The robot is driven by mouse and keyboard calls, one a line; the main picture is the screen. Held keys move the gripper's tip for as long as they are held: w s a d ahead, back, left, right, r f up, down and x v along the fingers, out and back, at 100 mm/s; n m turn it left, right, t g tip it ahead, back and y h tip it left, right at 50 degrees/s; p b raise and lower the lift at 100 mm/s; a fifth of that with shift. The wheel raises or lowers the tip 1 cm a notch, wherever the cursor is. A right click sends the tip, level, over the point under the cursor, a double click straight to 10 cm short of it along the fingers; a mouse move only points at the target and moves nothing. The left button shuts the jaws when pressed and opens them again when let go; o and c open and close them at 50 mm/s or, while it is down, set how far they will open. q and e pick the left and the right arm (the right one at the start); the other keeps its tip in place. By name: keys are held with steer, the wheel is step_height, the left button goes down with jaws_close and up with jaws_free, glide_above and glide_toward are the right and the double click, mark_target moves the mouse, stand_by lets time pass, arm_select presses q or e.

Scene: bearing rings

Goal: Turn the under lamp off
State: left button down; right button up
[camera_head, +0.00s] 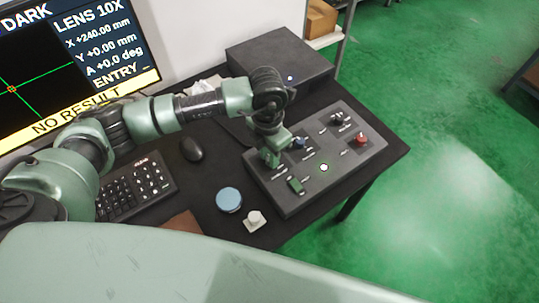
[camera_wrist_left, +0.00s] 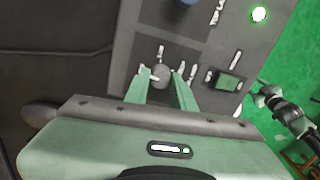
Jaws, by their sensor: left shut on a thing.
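The grey control panel (camera_head: 345,165) lies on the black table. My left gripper (camera_head: 269,160) is low over its left part, pointing down. In the left wrist view, its two green fingers (camera_wrist_left: 161,88) are closed around a small grey round-ended switch lever (camera_wrist_left: 160,73) on the panel. The head view hides this lever behind the gripper. A green rocker switch (camera_head: 295,185) sits beside the gripper, and a round white lit button (camera_head: 324,167) is farther right. The panel labels are too small to read.
A blue knob (camera_head: 299,142), a black knob (camera_head: 337,119) and a red button (camera_head: 361,140) stand up from the panel. A dark box (camera_head: 280,58) is behind. The monitor (camera_head: 75,65) reads DARK and NO RESULT. A blue round thing (camera_head: 229,199) and a white piece (camera_head: 254,220) lie in front.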

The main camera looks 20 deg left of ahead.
arm_select(q)
steer(key=shift+r+n, duration=0.1)
steer(key=shift+n, duration=0.4)
steer(key=c, duration=1.2)
jaws_free()
step_height(320, 180, up, 8)
steer(key=shift+w+a+f+b, duration=0.1)
steer(key=shift+a+b, duration=0.05)
steer(key=shift+b, duration=0.4)
